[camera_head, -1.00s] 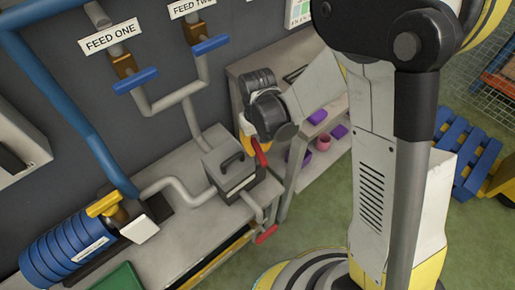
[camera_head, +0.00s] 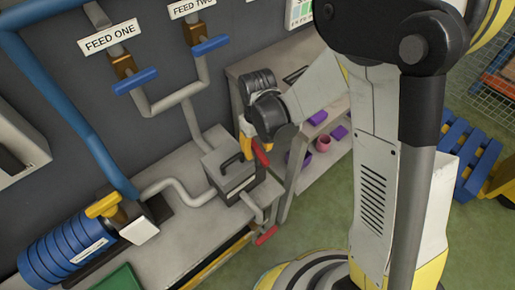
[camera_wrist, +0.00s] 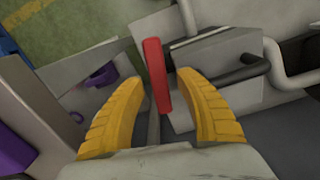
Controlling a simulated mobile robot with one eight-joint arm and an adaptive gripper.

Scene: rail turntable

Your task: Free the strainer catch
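The strainer is a grey box (camera_head: 232,170) with a dark bar handle on its lid, set in the pipe line on the bench. It also shows in the wrist view (camera_wrist: 225,60). The red catch lever (camera_wrist: 157,77) stands at the strainer's side and also shows in the head view (camera_head: 261,154). My gripper (camera_wrist: 160,82) has its two yellow fingers apart, one on each side of the red lever. Gaps show between lever and fingers, so it is not clamped. In the head view my wrist partly hides the fingers (camera_head: 247,138).
A second red handle (camera_head: 266,236) hangs below the bench front. Blue valve handles (camera_head: 135,81) sit under the FEED ONE and FEED TWO labels. A blue ribbed cylinder (camera_head: 68,250) lies at left. A shelf with purple items (camera_head: 318,117) stands right of the bench.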

